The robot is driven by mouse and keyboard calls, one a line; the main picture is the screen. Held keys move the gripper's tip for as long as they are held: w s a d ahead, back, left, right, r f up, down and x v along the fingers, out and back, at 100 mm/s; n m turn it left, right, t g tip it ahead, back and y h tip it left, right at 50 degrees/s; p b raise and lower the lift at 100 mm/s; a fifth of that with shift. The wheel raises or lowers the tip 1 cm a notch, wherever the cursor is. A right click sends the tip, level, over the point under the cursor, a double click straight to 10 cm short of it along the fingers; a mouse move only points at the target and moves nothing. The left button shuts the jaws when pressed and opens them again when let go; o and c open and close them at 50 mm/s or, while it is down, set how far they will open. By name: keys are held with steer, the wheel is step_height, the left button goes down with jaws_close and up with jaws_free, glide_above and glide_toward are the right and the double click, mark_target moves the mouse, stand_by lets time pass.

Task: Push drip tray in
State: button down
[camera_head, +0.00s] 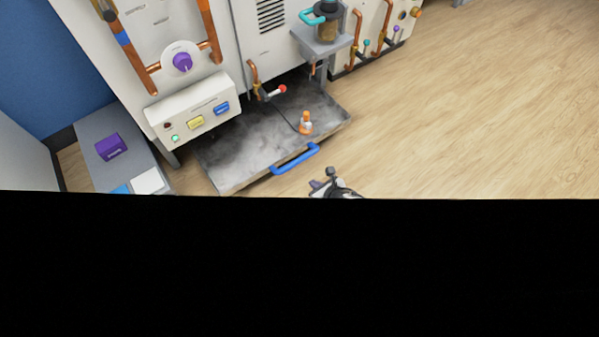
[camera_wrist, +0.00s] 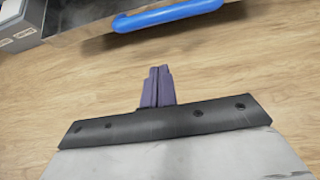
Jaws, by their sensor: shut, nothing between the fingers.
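The drip tray (camera_head: 240,157) is a wide grey metal tray with dark stains. It sticks out at floor level from under the white machine. A blue handle (camera_head: 295,159) is on its front edge. The handle also shows at the top of the wrist view (camera_wrist: 168,15), with part of the tray (camera_wrist: 92,22) beside it. My gripper (camera_head: 318,185) is in front of the tray, below and right of the handle in the head view. In the wrist view its purple fingers (camera_wrist: 158,72) are together and empty, apart from the handle, with wooden floor between them.
A small orange and white object (camera_head: 306,123) stands in the tray. A red-tipped valve lever (camera_head: 277,91) is above its back part. A grey bench (camera_head: 87,128) with a purple box (camera_head: 110,146) stands at left. Wooden floor (camera_head: 480,110) is clear at right. Black hides the head view's lower part.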

steer(key=w+a+f+b, duration=0.1)
steer(key=w+a+f, duration=0.2)
steer(key=w+a, duration=0.2)
steer(key=shift+w, duration=1)
steer(key=shift+w+a+f+b, duration=0.1)
steer(key=shift+a+b, duration=0.15)
steer(key=shift+b, duration=0.05)
